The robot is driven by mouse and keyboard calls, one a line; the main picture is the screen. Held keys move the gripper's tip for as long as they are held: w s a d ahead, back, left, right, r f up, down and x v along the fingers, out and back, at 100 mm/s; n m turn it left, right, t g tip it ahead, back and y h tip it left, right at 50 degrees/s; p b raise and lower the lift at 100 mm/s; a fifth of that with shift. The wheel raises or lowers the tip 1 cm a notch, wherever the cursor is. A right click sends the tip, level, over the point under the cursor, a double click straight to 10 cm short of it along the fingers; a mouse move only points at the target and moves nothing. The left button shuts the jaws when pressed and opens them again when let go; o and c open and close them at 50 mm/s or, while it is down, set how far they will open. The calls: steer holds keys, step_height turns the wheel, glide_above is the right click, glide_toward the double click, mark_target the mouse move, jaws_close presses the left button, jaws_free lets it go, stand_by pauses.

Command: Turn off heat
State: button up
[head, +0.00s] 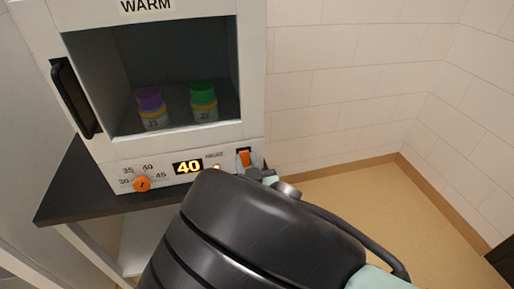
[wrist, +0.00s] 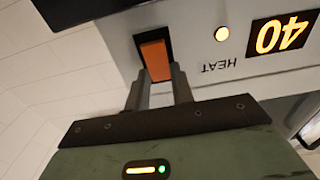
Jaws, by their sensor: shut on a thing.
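The warmer (head: 253,75) stands at the left in the head view, its front panel bearing an orange rocker switch (head: 244,157) at the right end. The switch (wrist: 155,58) also shows in the wrist view, where the panel appears upside down. Beside it are the HEAT label and a round indicator light (wrist: 222,34), which glows amber. The display (head: 187,167) is lit and reads 40. My gripper (wrist: 158,82) is shut on the lower end of the orange switch, one finger at each side. In the head view my arm hides most of the gripper.
An orange dial (head: 141,184) with a printed scale sits at the panel's left. Inside the warmer stand a purple-capped jar (head: 151,107) and a green-capped jar (head: 203,102). The warmer rests on a dark counter (head: 70,190). The floor at the right is clear.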

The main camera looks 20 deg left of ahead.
steer(key=shift+f+t+y+b, duration=0.5)
steer(key=shift+t+b, duration=0.5)
steer(key=shift+b, duration=1.5)
steer(key=shift+d+t+y+b, duration=0.1)
steer(key=shift+t+y+b, duration=0.2)
steer(key=shift+b, duration=0.4)
steer(key=shift+s+r, duration=0.1)
steer(key=shift+r, duration=0.05)
steer(key=o, duration=1)
steer(key=shift+s, duration=0.1)
steer(key=b+v, duration=0.1)
steer(key=v, duration=1.6)
steer(key=shift+s, duration=0.15)
